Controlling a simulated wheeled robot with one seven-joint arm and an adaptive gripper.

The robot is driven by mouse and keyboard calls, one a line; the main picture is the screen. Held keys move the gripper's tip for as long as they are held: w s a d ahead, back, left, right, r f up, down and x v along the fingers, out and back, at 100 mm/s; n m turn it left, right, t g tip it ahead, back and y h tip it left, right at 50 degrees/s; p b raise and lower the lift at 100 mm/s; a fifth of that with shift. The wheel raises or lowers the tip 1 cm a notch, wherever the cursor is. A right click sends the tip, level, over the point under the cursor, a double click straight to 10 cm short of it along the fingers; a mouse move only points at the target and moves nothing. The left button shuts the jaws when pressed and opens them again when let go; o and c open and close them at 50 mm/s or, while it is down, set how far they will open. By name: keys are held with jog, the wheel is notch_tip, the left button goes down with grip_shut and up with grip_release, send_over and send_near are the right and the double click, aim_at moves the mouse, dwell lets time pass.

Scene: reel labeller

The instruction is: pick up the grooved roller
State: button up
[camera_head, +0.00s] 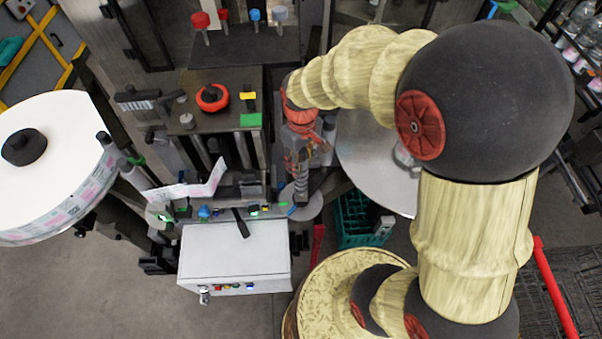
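My arm reaches from the right to the labelling machine, and my gripper (302,162) points down over the machine's right side. A narrow grey ribbed upright part (301,188), which looks like the grooved roller, shows just below the gripper, above a small round grey plate (311,207). The gripper hides the roller's upper part. The fingers are small and dark here, so I cannot tell whether they touch the roller or how far apart they are.
A large label reel (72,190) stands at the left. A white control box (236,250) is in front of the machine. A round metal table (372,165) is close to the right of my gripper, with a green crate (352,228) below. Coloured knobs (200,20) stand behind.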

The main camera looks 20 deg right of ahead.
grip_shut()
dwell(0.6)
